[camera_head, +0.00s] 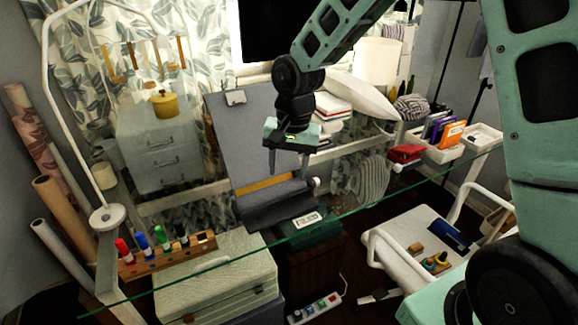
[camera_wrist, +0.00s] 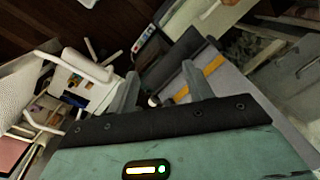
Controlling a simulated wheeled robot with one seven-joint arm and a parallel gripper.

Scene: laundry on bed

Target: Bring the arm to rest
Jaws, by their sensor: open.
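My gripper (camera_head: 289,160) is near the middle of the head view, pointing down in front of a dark grey upright board (camera_head: 235,135). In the wrist view my gripper's two fingers (camera_wrist: 160,88) are spread apart, and nothing shows between them in its hold. It appears empty. My arm reaches in from the upper right, and its teal links cover much of the right side of the head view.
A glass edge (camera_head: 370,196) crosses the head view. A rack of colored markers (camera_head: 170,257) and a pale case (camera_head: 215,280) are at lower left. Trays with books (camera_head: 435,148) stand at right.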

